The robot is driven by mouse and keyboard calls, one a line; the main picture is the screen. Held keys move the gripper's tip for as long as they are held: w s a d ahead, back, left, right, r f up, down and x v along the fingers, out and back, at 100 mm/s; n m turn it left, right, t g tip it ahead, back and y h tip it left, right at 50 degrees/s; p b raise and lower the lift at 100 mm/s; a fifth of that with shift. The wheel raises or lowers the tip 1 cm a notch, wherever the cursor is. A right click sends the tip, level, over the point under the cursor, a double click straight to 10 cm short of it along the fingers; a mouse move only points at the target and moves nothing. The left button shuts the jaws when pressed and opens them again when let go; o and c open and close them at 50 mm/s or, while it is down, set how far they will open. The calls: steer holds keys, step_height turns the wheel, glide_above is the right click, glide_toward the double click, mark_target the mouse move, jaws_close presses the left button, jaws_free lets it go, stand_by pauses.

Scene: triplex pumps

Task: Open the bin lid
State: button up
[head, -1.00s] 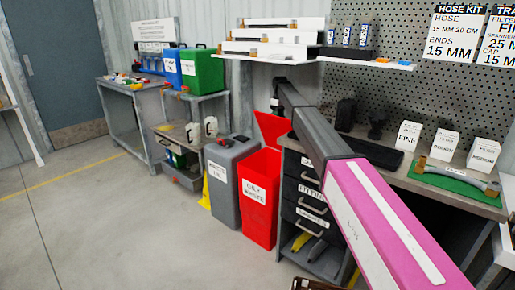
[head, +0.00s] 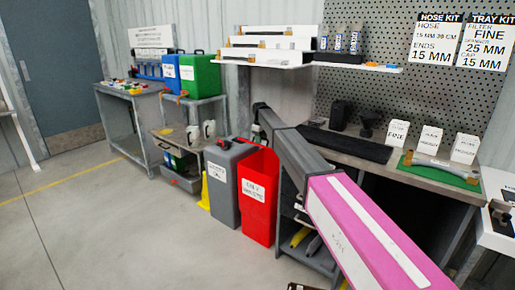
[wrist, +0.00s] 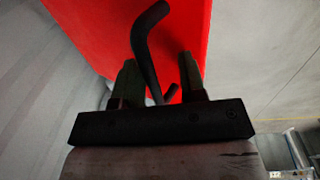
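The red bin (head: 257,204) stands on the floor left of the workbench, with a white label on its front. My arm crosses in front of its top, so I cannot tell in the head view how far its lid is raised. In the wrist view a red panel (wrist: 185,30) fills the upper middle, with a bent black handle (wrist: 147,45) on it. My gripper (wrist: 158,65) has its two fingers apart on either side of the handle, with red showing between. Whether either finger touches the handle I cannot tell.
A grey bin (head: 224,188) stands directly left of the red one. A wall shelf (head: 300,64) hangs above. The floor (head: 120,235) at front left is clear.

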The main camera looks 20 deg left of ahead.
mark_target(258, 145)
steer(key=shift+s+a+f, duration=0.25)
steer(key=shift+s+f, duration=0.3)
steer(key=shift+f, duration=0.35)
steer(key=shift+s+a+f, duration=0.2)
steer(key=shift+s+f, duration=0.3)
steer(key=shift+f, duration=0.35)
